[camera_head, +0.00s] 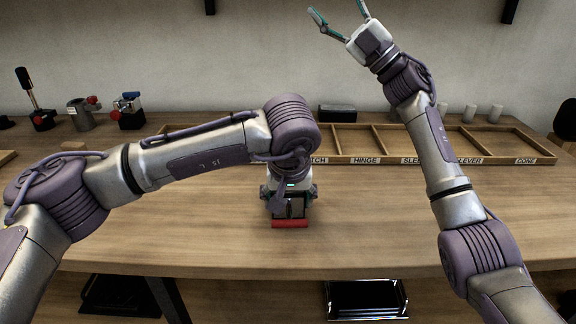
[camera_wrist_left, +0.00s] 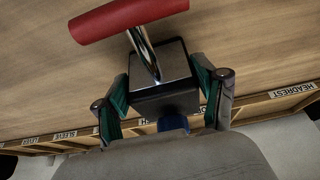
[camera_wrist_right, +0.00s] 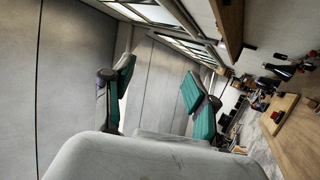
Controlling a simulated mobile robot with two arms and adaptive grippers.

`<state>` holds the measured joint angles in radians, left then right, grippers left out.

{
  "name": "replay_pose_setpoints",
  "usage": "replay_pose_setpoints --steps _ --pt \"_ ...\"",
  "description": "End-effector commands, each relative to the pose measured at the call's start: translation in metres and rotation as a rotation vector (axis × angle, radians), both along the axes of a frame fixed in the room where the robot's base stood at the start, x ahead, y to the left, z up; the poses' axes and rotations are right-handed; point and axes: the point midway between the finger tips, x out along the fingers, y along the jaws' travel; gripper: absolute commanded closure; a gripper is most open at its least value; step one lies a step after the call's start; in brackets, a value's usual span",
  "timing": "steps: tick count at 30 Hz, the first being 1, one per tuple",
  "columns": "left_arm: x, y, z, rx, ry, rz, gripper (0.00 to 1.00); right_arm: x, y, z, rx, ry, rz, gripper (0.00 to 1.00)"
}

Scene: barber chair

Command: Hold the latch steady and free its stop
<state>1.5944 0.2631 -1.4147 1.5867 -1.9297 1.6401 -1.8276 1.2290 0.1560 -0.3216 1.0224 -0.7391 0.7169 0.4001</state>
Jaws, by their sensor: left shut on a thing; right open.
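The latch (camera_head: 289,209) is a black block with a metal face and a red handle at its front, on the bench in the middle of the head view. In the left wrist view the latch (camera_wrist_left: 170,72) has a shiny rod leading to the red handle (camera_wrist_left: 125,18). A blue piece (camera_wrist_left: 172,122), perhaps the stop, shows at its other end, partly hidden by the gripper. My left gripper (camera_wrist_left: 160,95) is shut on the latch's black body, a finger on each side. My right gripper (camera_head: 338,10) is open and empty, raised high above the back of the bench.
Several fittings stand at the back left, including one with a blue lever (camera_head: 128,110). White cylinders (camera_head: 468,113) stand at the back right. The front bench top (camera_head: 370,225) is clear.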

Motion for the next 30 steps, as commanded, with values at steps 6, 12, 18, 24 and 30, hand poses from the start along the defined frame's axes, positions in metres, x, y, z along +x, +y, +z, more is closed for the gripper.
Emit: replay_pose_setpoints --steps 6,12,18,24,30 --pt "0.0 0.0 0.0 -0.001 -0.001 0.0 0.87 -0.066 0.164 -0.033 -0.433 -0.096 0.305 0.42" --pt "0.0 0.0 0.001 0.0 -0.001 0.001 0.87 -0.116 0.237 -0.103 -0.867 -0.138 0.497 0.42" --pt "0.0 0.0 0.001 -0.001 -0.001 0.0 0.87 -0.134 0.239 -0.172 -1.325 -0.117 0.587 0.42" --pt "0.0 0.0 0.001 -0.001 -0.001 0.0 0.87 -0.125 0.186 -0.203 -1.775 -0.012 0.557 0.42" --pt "0.0 0.0 0.0 -0.001 -0.001 0.0 0.87 -0.111 0.12 -0.188 -2.105 0.146 0.438 0.42"
